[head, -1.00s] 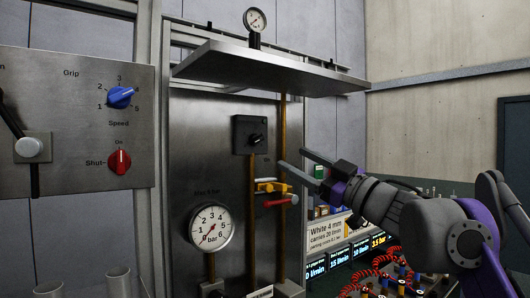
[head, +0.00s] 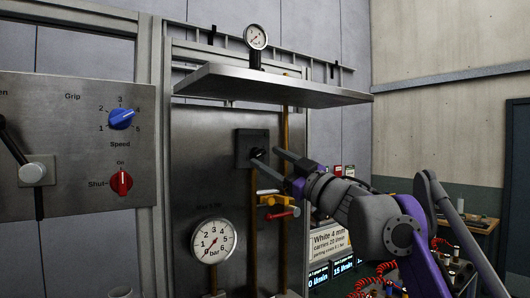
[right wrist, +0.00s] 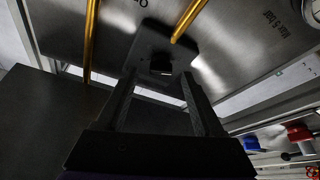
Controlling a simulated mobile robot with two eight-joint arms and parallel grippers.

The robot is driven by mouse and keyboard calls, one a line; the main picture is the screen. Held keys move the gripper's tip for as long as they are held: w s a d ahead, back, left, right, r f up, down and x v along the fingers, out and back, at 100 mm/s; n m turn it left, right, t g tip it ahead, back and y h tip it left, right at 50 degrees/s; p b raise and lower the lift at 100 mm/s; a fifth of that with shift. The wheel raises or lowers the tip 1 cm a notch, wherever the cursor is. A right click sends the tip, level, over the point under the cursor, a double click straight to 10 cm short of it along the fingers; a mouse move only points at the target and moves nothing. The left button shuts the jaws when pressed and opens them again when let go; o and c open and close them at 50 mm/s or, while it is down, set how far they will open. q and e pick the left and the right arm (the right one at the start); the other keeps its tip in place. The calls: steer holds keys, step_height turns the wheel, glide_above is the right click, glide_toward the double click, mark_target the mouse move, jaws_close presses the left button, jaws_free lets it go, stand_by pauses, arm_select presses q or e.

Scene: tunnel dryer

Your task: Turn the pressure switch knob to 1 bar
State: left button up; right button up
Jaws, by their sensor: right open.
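The pressure switch is a dark square box (head: 243,141) on the steel panel, with a small black knob (head: 257,153) on its front. My right gripper (head: 266,160) is open, its two fingers pointing at the switch from the right, the tips close to the knob. In the right wrist view the dark switch box (right wrist: 158,45) lies ahead between the open fingers (right wrist: 160,85), with the black knob (right wrist: 160,66) between the tips. I cannot tell whether a finger touches the knob. Its scale is not readable. My left gripper is not in view.
A steel shelf (head: 270,84) juts out above the switch, with a small gauge (head: 256,37) over it. Brass pipes and a yellow valve with a red handle (head: 280,213) are below right. A bar gauge (head: 213,241) is below left. A blue knob (head: 122,119) and red knob (head: 121,183) are far left.

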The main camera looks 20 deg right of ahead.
steer(key=shift+x, duration=0.95)
jaws_close()
